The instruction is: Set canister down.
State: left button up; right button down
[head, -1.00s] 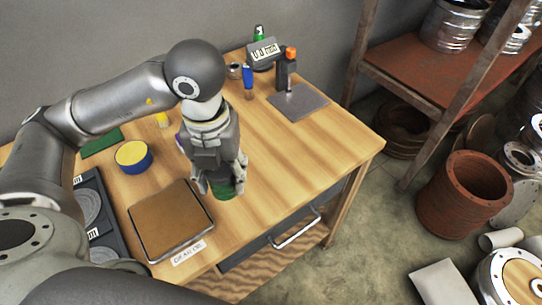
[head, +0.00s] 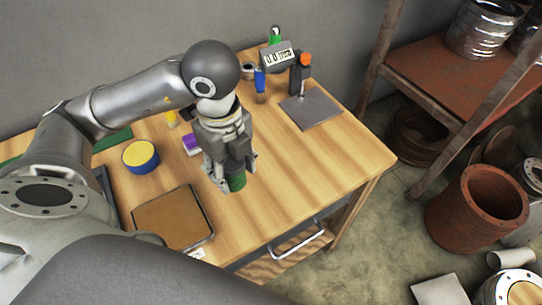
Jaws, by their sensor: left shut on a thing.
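My left gripper (head: 229,180) points down over the front middle of the wooden table (head: 330,165). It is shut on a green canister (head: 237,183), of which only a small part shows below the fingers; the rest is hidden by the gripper. I cannot tell whether the canister touches the table top. The brown square tray (head: 172,220) with a label at its front edge lies just left of the gripper. My right gripper is not in view.
A yellow-and-blue round container (head: 141,157) and a purple item (head: 192,144) stand behind and left. A grey plate (head: 311,109) with an orange-topped stand (head: 304,62) and a digital display (head: 279,56) is at the back. The table's right part is clear.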

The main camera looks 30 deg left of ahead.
pick_arm(q)
jog(key=w+f, duration=0.2)
jog(key=w, duration=0.1)
jog(key=w+d+f, duration=0.1)
jog(key=w+f, duration=0.2)
jog(key=w+d+f, duration=0.1)
jog(key=w+f, duration=0.1)
jog(key=w, duration=0.2)
jog(key=shift+w+f, duration=0.1)
jog(key=shift+f, duration=0.05)
jog(key=shift+w+f, duration=0.4)
jog(key=shift+f, duration=0.1)
jog(key=f, duration=0.2)
jog(key=f+p, duration=0.1)
jog(key=shift+w+d, duration=0.1)
jog(key=shift+w, duration=0.15)
jog(key=shift+f, duration=0.3)
